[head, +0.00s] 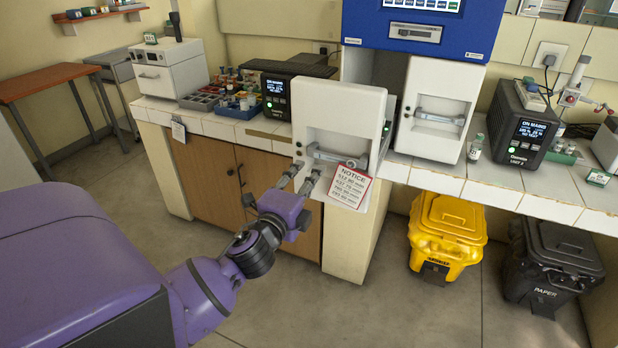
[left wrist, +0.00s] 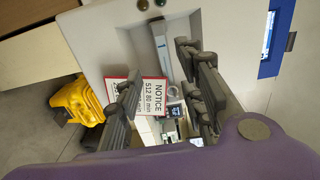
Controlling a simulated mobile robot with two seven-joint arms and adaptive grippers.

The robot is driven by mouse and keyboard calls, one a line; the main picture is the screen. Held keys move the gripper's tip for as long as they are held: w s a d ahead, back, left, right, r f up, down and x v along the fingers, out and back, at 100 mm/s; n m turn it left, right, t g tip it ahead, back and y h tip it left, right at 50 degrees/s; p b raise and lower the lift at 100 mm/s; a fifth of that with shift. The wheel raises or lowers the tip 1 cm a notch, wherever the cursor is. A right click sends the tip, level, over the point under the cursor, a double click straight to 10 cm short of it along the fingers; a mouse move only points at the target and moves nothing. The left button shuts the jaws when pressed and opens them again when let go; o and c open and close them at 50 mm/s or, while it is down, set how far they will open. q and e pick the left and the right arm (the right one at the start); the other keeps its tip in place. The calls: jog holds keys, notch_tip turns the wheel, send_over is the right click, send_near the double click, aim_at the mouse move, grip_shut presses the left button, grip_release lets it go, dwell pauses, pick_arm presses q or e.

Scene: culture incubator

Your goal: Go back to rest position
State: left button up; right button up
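My left gripper (head: 303,177) is open in front of the white incubator door (head: 345,110), which stands swung out from the blue-topped incubator (head: 415,30). Its fingertips are near the door's grey handle (head: 337,156). In the left wrist view the two fingers (left wrist: 165,85) are spread apart, and the handle (left wrist: 160,45) shows between them, not clamped. My right gripper is not in view.
A second white door (head: 437,95) with a handle is on the right of the incubator. A yellow bin (head: 447,225) and a black paper bin (head: 550,255) stand on the floor below the tiled counter (head: 500,188). The floor in front of the wooden cabinet (head: 215,180) is clear.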

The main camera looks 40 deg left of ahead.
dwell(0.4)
pick_arm(q)
jog(key=s+d+f+n+g+h, duration=0.1)
jog(key=s+d+f+n, duration=0.2)
jog(key=f, duration=0.3)
jog(key=s+d+f+n+g+h+p, duration=0.1)
jog(key=s+d+f+n+g, duration=0.2)
jog(key=f, duration=0.4)
jog(key=s+d+f+n+h, duration=0.1)
jog(key=s+d+f+n, duration=0.1)
jog(key=s+d+f, duration=0.3)
jog(key=s+d+f+n+g, duration=0.2)
jog(key=s+f, duration=0.5)
jog(key=s, duration=0.4)
jog(key=s+d+f+n+g+h+p, duration=0.1)
jog(key=s+d+f+n+g, duration=0.2)
jog(key=s+d+f, duration=0.4)
jog(key=s+f+n, duration=0.1)
jog(key=s, duration=0.3)
jog(key=shift+s+n, duration=0.35)
jog(key=shift+n, duration=0.05)
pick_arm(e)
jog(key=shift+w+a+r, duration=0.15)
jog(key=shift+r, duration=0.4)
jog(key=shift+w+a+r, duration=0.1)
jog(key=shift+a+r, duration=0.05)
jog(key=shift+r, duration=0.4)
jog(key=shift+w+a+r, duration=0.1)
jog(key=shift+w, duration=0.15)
